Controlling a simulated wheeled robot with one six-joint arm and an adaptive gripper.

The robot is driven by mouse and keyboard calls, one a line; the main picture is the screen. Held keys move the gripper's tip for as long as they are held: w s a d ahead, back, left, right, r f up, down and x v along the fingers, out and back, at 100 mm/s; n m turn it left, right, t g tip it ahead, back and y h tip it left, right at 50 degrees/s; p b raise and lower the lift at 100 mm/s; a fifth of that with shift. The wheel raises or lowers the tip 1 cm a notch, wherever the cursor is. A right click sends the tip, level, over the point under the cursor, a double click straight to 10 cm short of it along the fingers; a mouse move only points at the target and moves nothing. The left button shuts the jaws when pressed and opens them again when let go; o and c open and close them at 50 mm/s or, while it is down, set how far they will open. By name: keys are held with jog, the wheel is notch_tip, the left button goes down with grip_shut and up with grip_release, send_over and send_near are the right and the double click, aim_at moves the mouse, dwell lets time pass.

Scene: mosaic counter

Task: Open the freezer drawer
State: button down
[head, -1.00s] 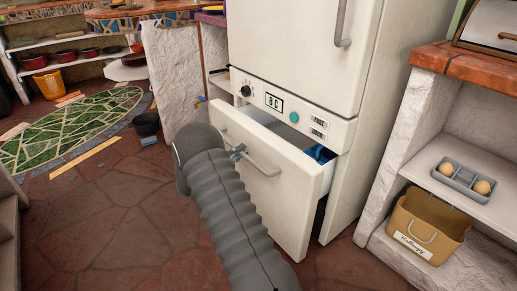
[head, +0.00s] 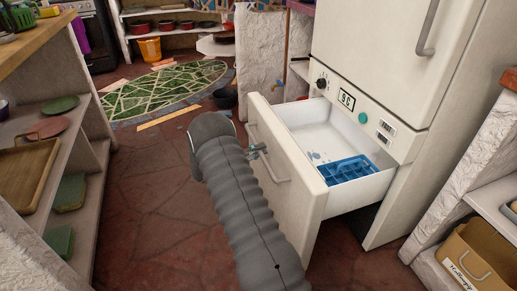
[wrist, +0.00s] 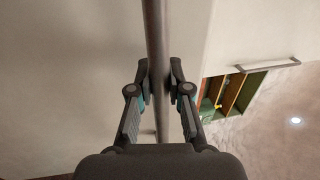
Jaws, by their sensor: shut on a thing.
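The freezer drawer (head: 285,185) is the lower white drawer of the fridge, and it stands pulled well out. Its inside shows a blue ice tray (head: 350,169) near the right side. The drawer's bar handle (head: 279,172) runs across the front panel. My gripper (head: 258,151) is at the left part of this handle. In the wrist view the handle bar (wrist: 156,40) passes between my two fingers (wrist: 160,82), which are shut on it. My grey arm hides part of the drawer front in the head view.
The upper fridge door (head: 375,50) is shut. A shelf unit (head: 90,160) with plates and a tray stands at the left. A rough white wall and a tan box (head: 475,258) are at the right. The stone floor (head: 150,215) between is clear.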

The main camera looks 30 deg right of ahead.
jog(key=shift+a, duration=0.1)
jog(key=c, duration=1.1)
grip_release()
jog(key=v, duration=1.2)
